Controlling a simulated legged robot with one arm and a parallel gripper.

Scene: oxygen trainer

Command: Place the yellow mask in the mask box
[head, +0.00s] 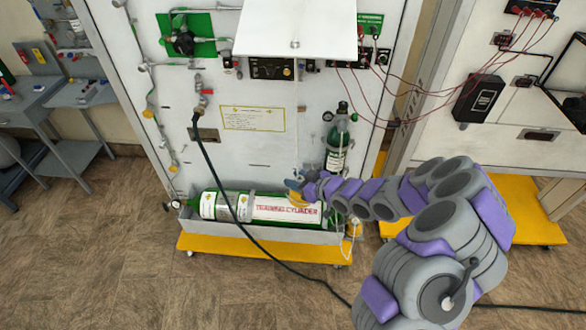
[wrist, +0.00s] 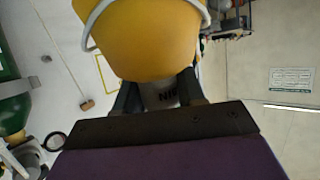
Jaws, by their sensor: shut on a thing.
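The yellow mask (wrist: 145,38) fills the top middle of the wrist view, with a pale band looped around it. My gripper (wrist: 160,95) is shut on the mask's lower part. In the head view my gripper (head: 300,186) is in front of the white panel, just above the green training cylinder (head: 275,208). The mask (head: 297,198) shows there only as a small yellow patch, mostly hidden by my gripper. A white box-like shelf (head: 295,30) juts from the panel's top; I cannot tell whether it is the mask box.
A small green cylinder (head: 337,150) stands upright against the panel, right of my gripper. A dark hose (head: 222,170) hangs from the panel to the floor. Red wires (head: 400,90) cross to the right panel. A grey bench (head: 75,95) stands at left.

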